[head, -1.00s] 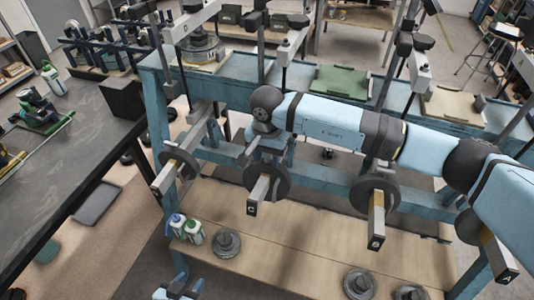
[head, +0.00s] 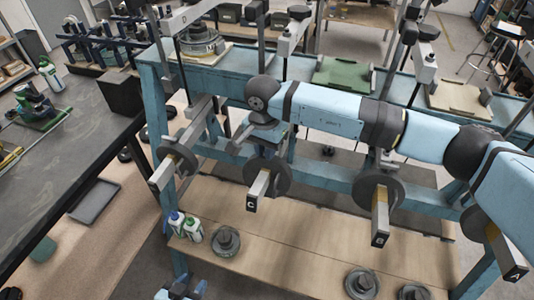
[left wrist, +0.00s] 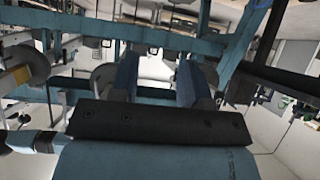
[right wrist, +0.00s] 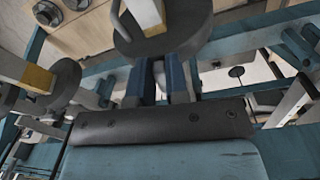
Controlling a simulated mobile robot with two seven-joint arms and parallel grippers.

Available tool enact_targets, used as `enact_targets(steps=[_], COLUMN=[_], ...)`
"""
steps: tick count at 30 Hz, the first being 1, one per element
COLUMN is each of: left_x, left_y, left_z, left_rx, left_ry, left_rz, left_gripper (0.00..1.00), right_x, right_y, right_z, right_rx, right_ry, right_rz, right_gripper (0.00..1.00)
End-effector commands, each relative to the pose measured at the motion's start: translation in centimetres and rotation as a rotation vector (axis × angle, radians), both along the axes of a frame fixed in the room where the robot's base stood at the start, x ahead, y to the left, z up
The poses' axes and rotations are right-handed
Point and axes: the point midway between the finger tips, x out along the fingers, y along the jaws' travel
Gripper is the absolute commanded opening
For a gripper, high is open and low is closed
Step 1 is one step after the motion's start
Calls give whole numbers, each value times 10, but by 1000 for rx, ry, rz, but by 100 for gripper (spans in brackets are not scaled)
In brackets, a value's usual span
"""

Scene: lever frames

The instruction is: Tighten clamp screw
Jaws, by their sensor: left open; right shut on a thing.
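Lever C (head: 260,187) sticks out of the blue frame, with a dark round disc (head: 281,180) around it. My right arm reaches across from the right, and its gripper (head: 268,148) points down just behind this disc. In the right wrist view, this gripper (right wrist: 161,72) is shut on a light grey part, close behind a large disc (right wrist: 165,30). Whether the part is the clamp screw is too hidden to tell. My left gripper (head: 183,285) is low at the bottom edge. In the left wrist view it is open and empty (left wrist: 157,68).
Lever D (head: 172,168) stands to the left, levers B (head: 380,222) and A (head: 508,255) to the right, each with a disc. Loose weights (head: 226,241) and bottles (head: 192,230) stand on the lower wooden shelf (head: 290,245). A dark bench (head: 60,160) fills the left side.

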Motion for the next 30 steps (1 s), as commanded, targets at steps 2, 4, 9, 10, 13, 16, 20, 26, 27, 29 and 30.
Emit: enact_targets(steps=[2, 4, 9, 10, 13, 16, 20, 26, 27, 29, 30], left_x=[0, 0, 1, 1, 1, 1, 0, 3, 3, 4, 4], left_y=[0, 0, 1, 1, 2, 2, 3, 1, 1, 0, 0], left_z=[-15, -23, -42, -45, -55, -64, -74, -77, -78, -81, -82], left_rx=[0, 1, 3, 3, 5, 5, 1, -10, -13, -15, -17], left_ry=[-1, -1, -1, 0, 1, 2, 10, 14, 16, 18, 20], left_rz=[0, -1, 1, 1, 1, 2, 4, 10, 11, 12, 14], left_gripper=[43, 43, 43, 43, 43, 43, 43, 43, 43, 43, 43], right_x=[1, 2, 4, 5, 6, 8, 10, 13, 14, 15, 16], right_y=[2, 3, 5, 6, 7, 8, 9, 11, 11, 11, 11], right_z=[-5, -5, -5, -5, -5, -5, -4, -4, -4, -4, -4], right_rx=[-14, -25, -57, -63, -81, -100, -125, -161, -169, -180, -187], right_ry=[1, 6, 16, 18, 25, 31, 38, 51, 53, 59, 60], right_rz=[-64, -128, -287, -316, -408, -502, -623, -808, -845, -902, -938], right_gripper=[0, 0, 0, 0, 0, 0, 0, 0, 0, 0, 0])
